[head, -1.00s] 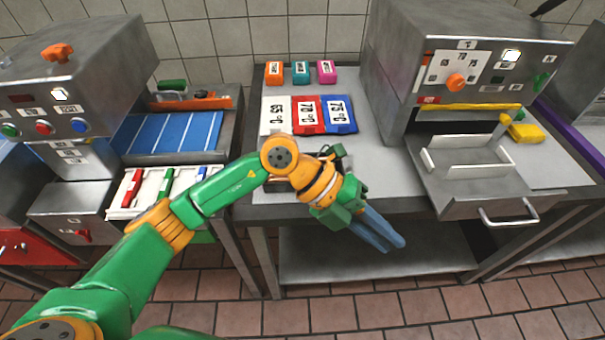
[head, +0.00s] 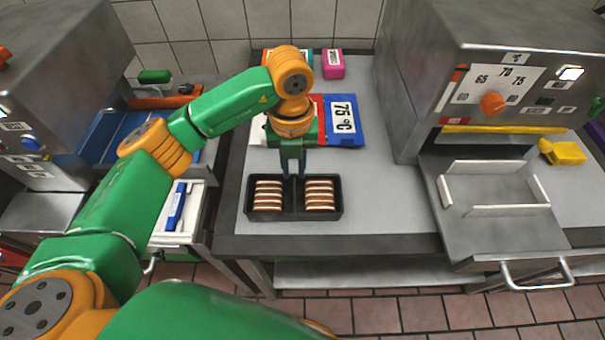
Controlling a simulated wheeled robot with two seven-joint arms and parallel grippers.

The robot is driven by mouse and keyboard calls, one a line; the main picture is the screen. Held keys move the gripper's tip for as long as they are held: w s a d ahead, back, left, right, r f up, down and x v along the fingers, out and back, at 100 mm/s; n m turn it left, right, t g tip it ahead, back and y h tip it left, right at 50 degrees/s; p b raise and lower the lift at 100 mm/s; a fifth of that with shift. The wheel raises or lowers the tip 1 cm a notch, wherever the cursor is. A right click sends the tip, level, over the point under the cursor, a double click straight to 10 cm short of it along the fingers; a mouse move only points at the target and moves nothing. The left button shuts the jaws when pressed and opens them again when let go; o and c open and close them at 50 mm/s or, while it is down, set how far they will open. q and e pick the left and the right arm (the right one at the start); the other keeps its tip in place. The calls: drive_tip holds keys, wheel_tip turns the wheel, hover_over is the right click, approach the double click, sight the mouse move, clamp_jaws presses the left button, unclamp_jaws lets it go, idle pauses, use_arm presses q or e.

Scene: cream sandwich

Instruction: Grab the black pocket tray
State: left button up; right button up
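The black pocket tray (head: 293,215) lies on the grey worktop near its front edge. It has two pockets side by side, each holding a row of brown and cream slices. My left gripper (head: 293,176) points down over the tray's middle. My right gripper is not in view.
Behind the gripper lie a blue 75 °C card (head: 343,119) and a pink block (head: 333,64). At the right stands a steel machine with a pulled-out tray (head: 487,184). A yellow object (head: 562,152) lies beyond it. The worktop right of the black tray is clear.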

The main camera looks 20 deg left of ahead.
sight(294, 194)
use_arm(q)
drive_tip(key=shift+s+f, duration=0.1)
drive_tip(key=shift+f, duration=0.25)
drive_tip(key=s+f+p, duration=0.1)
drive_tip(key=f+p, duration=0.1)
drive_tip(key=shift+s+d+f+p, duration=0.1)
drive_tip(key=shift+s+p, duration=0.2)
drive_tip(key=shift+s, duration=0.1)
wheel_tip(294, 194, down, 3)
drive_tip(key=shift+s+r, duration=0.1)
drive_tip(key=shift+s, duration=0.05)
drive_tip(key=shift+w+f, duration=0.35)
drive_tip(key=shift+f, duration=0.05)
clamp_jaws()
drive_tip(key=shift+s+r, duration=0.1)
drive_tip(key=shift+s, duration=0.05)
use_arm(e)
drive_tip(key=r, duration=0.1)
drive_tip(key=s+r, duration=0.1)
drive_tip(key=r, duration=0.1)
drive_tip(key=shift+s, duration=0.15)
